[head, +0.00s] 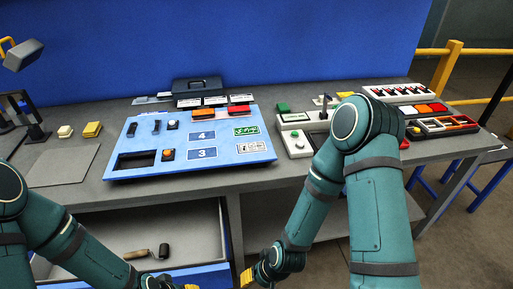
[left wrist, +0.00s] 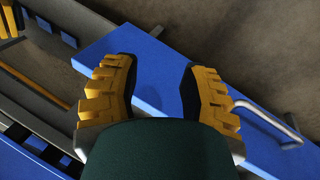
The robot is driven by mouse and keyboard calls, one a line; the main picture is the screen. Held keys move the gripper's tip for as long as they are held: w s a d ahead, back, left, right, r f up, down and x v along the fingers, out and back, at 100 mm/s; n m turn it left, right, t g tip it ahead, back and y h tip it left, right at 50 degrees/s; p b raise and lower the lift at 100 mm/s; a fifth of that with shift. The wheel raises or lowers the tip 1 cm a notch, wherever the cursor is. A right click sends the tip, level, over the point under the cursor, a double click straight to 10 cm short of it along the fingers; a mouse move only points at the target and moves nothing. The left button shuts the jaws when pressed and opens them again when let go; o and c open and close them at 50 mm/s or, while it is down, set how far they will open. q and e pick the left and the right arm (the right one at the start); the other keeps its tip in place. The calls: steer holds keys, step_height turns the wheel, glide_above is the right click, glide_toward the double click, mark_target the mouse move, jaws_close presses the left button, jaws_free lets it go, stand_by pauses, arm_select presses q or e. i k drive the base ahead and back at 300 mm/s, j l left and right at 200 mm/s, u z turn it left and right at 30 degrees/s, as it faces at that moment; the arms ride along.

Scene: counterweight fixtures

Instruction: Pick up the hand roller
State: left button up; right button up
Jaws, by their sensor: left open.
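The hand roller (head: 150,252), with a dark roller head and a brown handle, lies in the open drawer (head: 198,222) under the bench in the head view. My left gripper (head: 188,287) is at the bottom edge of the head view, in front of the drawer and apart from the roller. In the left wrist view my left gripper (left wrist: 160,90) is open and empty, with its yellow-and-black fingers spread over the blue drawer front (left wrist: 150,50).
A metal handle (left wrist: 268,118) sticks out from the drawer front. The grey bench (head: 60,195) above carries a blue panel (head: 190,172), a dark case (head: 197,85) and control boxes (head: 300,135). The drawer floor around the roller is mostly clear.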

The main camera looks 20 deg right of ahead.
mark_target(165, 248)
steer(key=l+z, duration=0.15)
steer(key=z, duration=0.25)
steer(key=i+l+z, duration=0.1)
steer(key=z, duration=0.25)
steer(key=i+l+z, duration=0.1)
steer(key=z, duration=0.3)
steer(key=i+u, duration=0.15)
steer(key=u, duration=0.3)
steer(key=i+u, duration=0.15)
steer(key=u, duration=0.25)
steer(key=i+l+u, duration=0.1)
steer(key=u, duration=0.35)
steer(key=i+l+u, duration=0.15)
steer(key=u, duration=0.25)
